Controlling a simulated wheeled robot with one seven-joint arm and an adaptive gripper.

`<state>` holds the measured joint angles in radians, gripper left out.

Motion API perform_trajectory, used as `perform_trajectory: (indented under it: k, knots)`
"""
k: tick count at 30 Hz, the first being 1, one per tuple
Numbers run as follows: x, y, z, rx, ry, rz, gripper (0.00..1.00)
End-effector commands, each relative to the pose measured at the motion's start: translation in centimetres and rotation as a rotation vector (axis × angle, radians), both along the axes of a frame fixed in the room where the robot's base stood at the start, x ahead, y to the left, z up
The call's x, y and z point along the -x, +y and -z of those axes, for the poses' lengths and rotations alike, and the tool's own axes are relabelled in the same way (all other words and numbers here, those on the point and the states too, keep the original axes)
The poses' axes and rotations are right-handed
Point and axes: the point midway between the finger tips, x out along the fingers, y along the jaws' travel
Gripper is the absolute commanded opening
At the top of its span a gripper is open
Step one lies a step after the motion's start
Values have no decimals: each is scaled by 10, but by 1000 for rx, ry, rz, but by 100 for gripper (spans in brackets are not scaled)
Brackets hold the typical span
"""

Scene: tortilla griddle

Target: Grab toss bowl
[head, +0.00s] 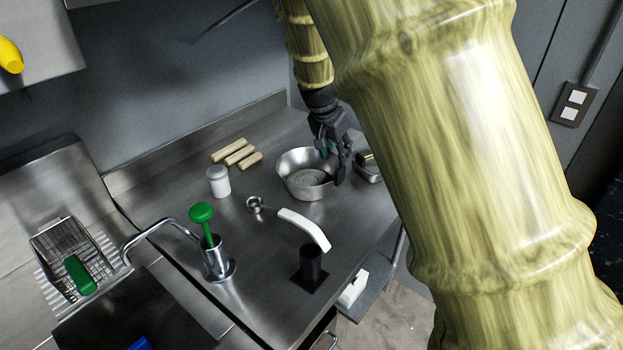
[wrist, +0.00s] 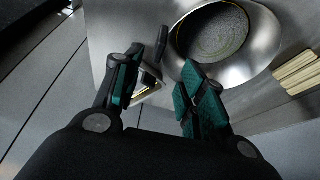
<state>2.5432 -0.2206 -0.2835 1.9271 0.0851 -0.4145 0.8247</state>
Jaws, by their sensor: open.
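The toss bowl (head: 303,192) is a round shiny metal bowl, upright on the steel counter in the head view. In the wrist view the bowl (wrist: 262,52) fills the top centre-right, with a grey speckled bottom. My gripper (head: 335,160) hangs at the bowl's right rim, its fingers pointing down. It is open and empty; the wrist view shows its two green-padded fingers (wrist: 164,62) spread, the right one overlapping the bowl's near edge. I cannot tell whether the fingers touch or straddle the rim.
A small metal tray (head: 371,172) stands close right of the bowl. Left of it are pale rolls (head: 236,152), a white canister (head: 218,182) and a small metal cup (head: 256,206).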

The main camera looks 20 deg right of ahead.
Motion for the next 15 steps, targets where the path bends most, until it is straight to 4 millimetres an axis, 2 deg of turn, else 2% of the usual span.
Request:
perform_trajectory:
  k: [6, 15]
  knots:
    - [-6, -8, 24, 1, 3, -1, 41]
    - [-9, -11, 38, 0, 2, -4, 41]
